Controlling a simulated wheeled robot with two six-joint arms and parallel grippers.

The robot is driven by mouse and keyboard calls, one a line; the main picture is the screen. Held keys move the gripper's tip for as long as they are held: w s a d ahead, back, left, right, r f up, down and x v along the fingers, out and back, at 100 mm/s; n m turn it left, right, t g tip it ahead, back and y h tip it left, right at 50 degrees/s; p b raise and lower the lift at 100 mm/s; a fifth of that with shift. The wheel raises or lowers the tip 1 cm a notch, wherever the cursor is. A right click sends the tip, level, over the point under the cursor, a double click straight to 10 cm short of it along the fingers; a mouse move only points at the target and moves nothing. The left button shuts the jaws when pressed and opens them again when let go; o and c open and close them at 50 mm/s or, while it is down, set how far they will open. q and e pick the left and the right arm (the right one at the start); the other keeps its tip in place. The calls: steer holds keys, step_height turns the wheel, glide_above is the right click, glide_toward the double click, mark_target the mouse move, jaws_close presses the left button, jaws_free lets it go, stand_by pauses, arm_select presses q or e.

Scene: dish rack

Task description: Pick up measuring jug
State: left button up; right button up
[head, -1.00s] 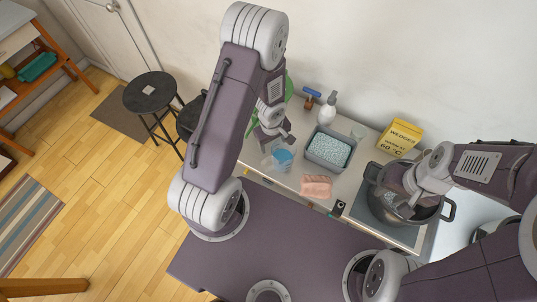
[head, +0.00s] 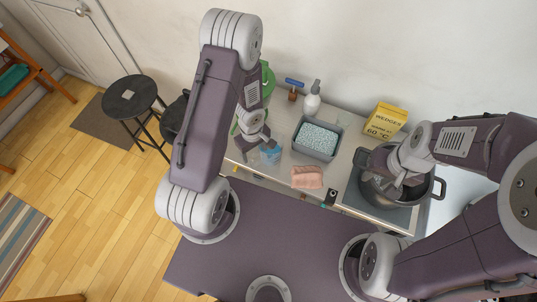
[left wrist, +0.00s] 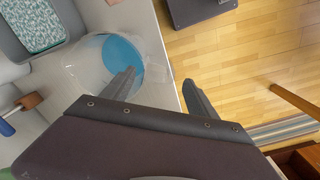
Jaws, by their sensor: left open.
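The measuring jug (head: 271,156) is a clear vessel with blue in it. It stands near the front edge of the counter, left of the grey tub. In the left wrist view the jug (left wrist: 88,66) is large, at upper left, with its lower part hidden by my gripper. My left gripper (head: 257,143) is just above and beside the jug, open and empty. In the left wrist view (left wrist: 158,80) one fingertip overlaps the blue part and the other lies to the right, over the floor. My right gripper (head: 398,191) reaches into the dark pot (head: 436,196); its fingers are unclear.
The grey tub (head: 318,154) with speckled contents stands right of the jug. A pink cloth (head: 307,177) lies in front of it. A white bottle (head: 312,100), a blue-handled tool (head: 293,86) and a yellow box (head: 386,120) stand behind. Stools (head: 130,98) are at left.

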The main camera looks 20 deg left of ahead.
mark_target(255, 154)
arm_select(q)
step_height(255, 154, down, 4)
steer(key=b, duration=0.2)
steer(key=shift+d+b, duration=0.1)
steer(key=shift+b, duration=0.25)
steer(key=shift+r, duration=0.1)
arm_select(e)
step_height(255, 154, down, 4)
steer(key=shift+f, duration=0.1)
arm_select(q)
steer(key=shift+c, duration=0.3)
jaws_close()
steer(key=shift+r, duration=0.1)
arm_select(e)
steer(key=shift+r, duration=0.2)
